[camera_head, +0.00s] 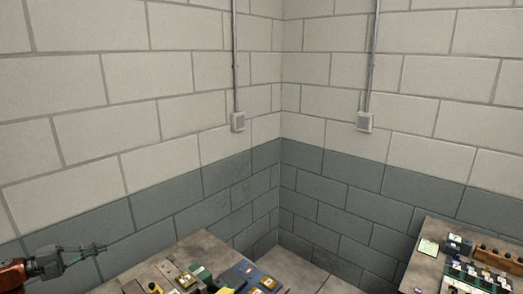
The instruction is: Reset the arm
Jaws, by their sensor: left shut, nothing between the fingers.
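My left gripper (101,247) is at the lower left, on an arm that comes in from the left edge. It points right, is shut and has nothing in it. It shows in front of the grey lower wall, apart from the table items. My right gripper is not in view.
A table (205,246) at the bottom middle holds small green, yellow, blue and dark items. A second table (426,262) at the lower right holds several small dark, green and white items. Block walls meet in a corner behind, with two conduits and boxes (237,121) (364,121).

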